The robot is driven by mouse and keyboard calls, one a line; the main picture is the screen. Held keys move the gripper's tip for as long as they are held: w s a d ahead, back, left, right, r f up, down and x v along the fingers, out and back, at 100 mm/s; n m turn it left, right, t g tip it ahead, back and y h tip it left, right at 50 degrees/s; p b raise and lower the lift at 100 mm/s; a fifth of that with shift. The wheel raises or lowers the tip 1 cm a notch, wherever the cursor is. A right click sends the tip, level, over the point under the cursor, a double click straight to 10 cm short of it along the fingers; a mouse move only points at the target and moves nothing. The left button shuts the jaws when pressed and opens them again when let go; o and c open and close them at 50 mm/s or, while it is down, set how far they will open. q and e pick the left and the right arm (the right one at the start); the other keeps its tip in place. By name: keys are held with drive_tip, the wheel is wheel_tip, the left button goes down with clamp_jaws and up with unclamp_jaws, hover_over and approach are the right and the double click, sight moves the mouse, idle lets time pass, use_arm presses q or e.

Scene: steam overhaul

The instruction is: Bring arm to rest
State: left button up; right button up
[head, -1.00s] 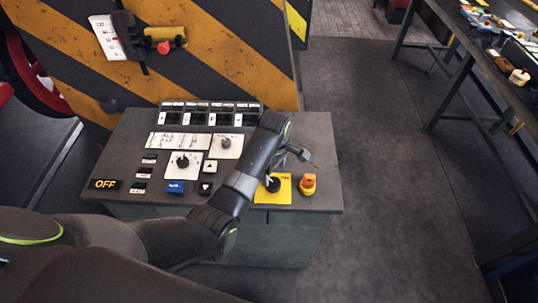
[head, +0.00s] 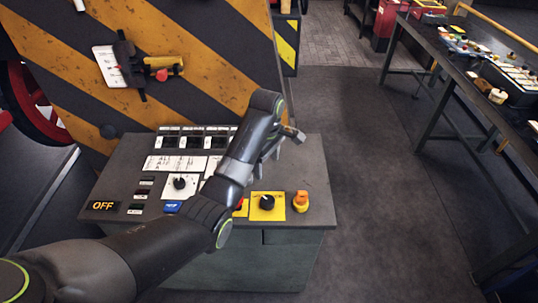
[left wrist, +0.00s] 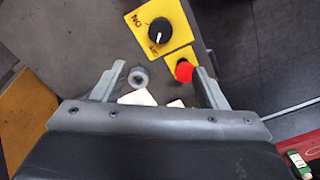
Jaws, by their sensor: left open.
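My left arm reaches in from the lower left over the grey control console (head: 120,185). My left gripper (head: 287,143) is at the console's right back part, above its top, open with nothing between its fingers. In the left wrist view the open fingers (left wrist: 162,78) show with a black rotary knob on a yellow plate (left wrist: 178,22) beyond them. A red button (left wrist: 183,71) sits near the right finger. In the head view the knob (head: 267,202) is in front of the gripper, apart from it. My right gripper is not in view.
An orange and yellow mushroom button (head: 300,201) sits at the console's right. A striped yellow-black panel (head: 200,65) stands behind. A workbench (head: 455,85) with parts stands at the right. The floor (head: 370,180) between console and bench is clear.

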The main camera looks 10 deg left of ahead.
use_arm(q)
drive_tip(key=s+a+f+m+t, duration=0.1)
drive_tip(key=s+a+f+m, duration=0.2)
drive_tip(key=s+a+f, duration=0.4)
drive_tip(key=s+a+f+m+t, duration=0.1)
drive_tip(key=s+a+f+m, duration=0.15)
drive_tip(key=s+f, duration=0.45)
drive_tip(key=s+a+r+m+t+y, duration=0.1)
drive_tip(key=s+a+r+m, duration=0.15)
drive_tip(key=s, duration=0.55)
drive_tip(key=s+a+r+m, duration=0.2)
drive_tip(key=s+m, duration=0.1)
drive_tip(key=s, duration=0.5)
drive_tip(key=s+a+r+m+t+y, duration=0.1)
drive_tip(key=s+a+r+m, duration=0.15)
drive_tip(key=s, duration=0.55)
wheel_tip(320, 180, down, 33)
drive_tip(key=a+g+b, duration=0.2)
drive_tip(key=b, duration=0.6)
drive_tip(key=s+f+b, duration=0.3)
drive_tip(key=s+f, duration=0.4)
drive_tip(key=f, duration=0.4)
drive_tip(key=s+d+f+h+b, duration=0.1)
drive_tip(key=s+f+b, duration=0.2)
drive_tip(key=s+f, duration=0.5)
wheel_tip(320, 180, down, 3)
drive_tip(key=shift+s+d+f+g, duration=0.15)
drive_tip(key=shift+g, duration=0.25)
